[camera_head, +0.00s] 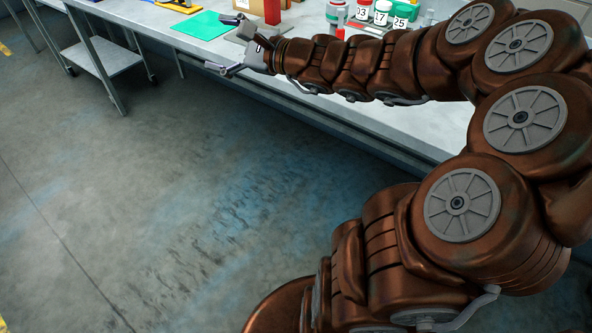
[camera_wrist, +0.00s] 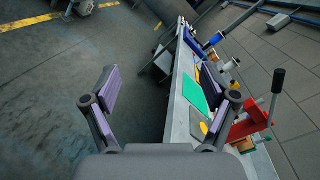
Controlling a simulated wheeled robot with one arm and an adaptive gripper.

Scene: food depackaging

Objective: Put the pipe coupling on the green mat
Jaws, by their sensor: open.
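The green mat (camera_head: 203,25) lies flat on the grey workbench, near its front edge at the upper left of the head view. It also shows in the wrist view (camera_wrist: 193,92), right of the middle and partly beside my right-hand finger. My gripper (camera_head: 226,44) is open, just right of the mat and out by the bench's front edge. In the wrist view the space between its fingers (camera_wrist: 160,95) is empty, with floor and bench edge behind. I cannot surely pick out the pipe coupling in either view.
The workbench (camera_head: 290,55) carries a cardboard box (camera_head: 250,7), numbered jars (camera_head: 381,14) and a grey-and-red item (camera_head: 337,14) behind my arm. A red tool with a black-handled lever (camera_wrist: 254,120) stands at the right of the wrist view. A low side shelf (camera_head: 101,56) stands left.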

